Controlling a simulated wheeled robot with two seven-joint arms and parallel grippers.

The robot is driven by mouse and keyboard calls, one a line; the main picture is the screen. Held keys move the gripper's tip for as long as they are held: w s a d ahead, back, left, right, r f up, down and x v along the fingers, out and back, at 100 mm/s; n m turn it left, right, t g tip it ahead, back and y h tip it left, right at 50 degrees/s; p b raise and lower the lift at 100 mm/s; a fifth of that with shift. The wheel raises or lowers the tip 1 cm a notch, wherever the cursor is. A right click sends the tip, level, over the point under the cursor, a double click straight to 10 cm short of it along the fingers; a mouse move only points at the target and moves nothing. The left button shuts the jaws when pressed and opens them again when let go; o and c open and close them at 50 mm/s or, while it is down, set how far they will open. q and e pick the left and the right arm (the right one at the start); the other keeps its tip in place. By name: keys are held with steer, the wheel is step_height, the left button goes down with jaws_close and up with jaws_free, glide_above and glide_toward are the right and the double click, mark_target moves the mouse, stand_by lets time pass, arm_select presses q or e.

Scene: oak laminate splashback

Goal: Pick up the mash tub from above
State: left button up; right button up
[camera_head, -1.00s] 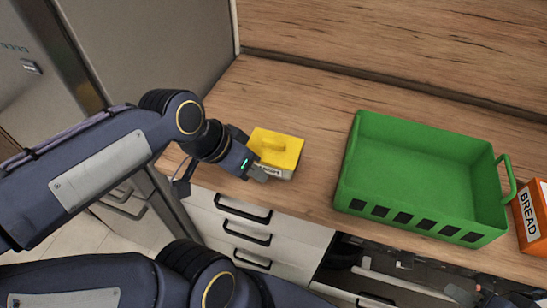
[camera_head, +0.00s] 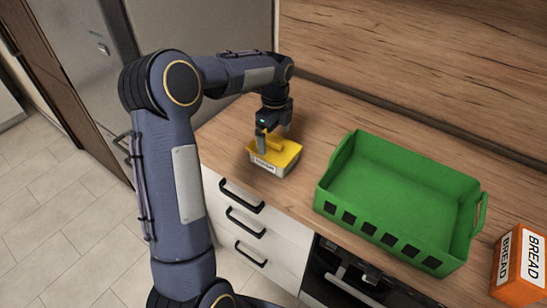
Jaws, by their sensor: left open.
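The mash tub (camera_head: 284,164) is a small pale tub with a yellow lid and a label on its front. It sits on the wooden counter near its left front edge. My left gripper (camera_head: 273,142) is above the tub and points down, with its fingers apart. One finger is in front of the raised yellow part of the lid and the other is behind it. I cannot tell whether the fingers touch the lid. My right gripper is not in view.
An empty green crate (camera_head: 327,190) stands on the counter to the right of the tub. An orange bread box (camera_head: 521,262) is at the far right. The wooden counter (camera_head: 225,128) is bare left of the tub. White drawers (camera_head: 272,234) are below the front edge.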

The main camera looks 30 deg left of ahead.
mark_target(274, 141)
arm_select(q)
step_height(274, 141, down, 5)
steer(key=shift+f+p, duration=0.15)
steer(key=shift+p, duration=0.5)
steer(key=shift+c, duration=0.4)
steer(key=c, duration=0.8)
steer(key=shift+r, duration=0.2)
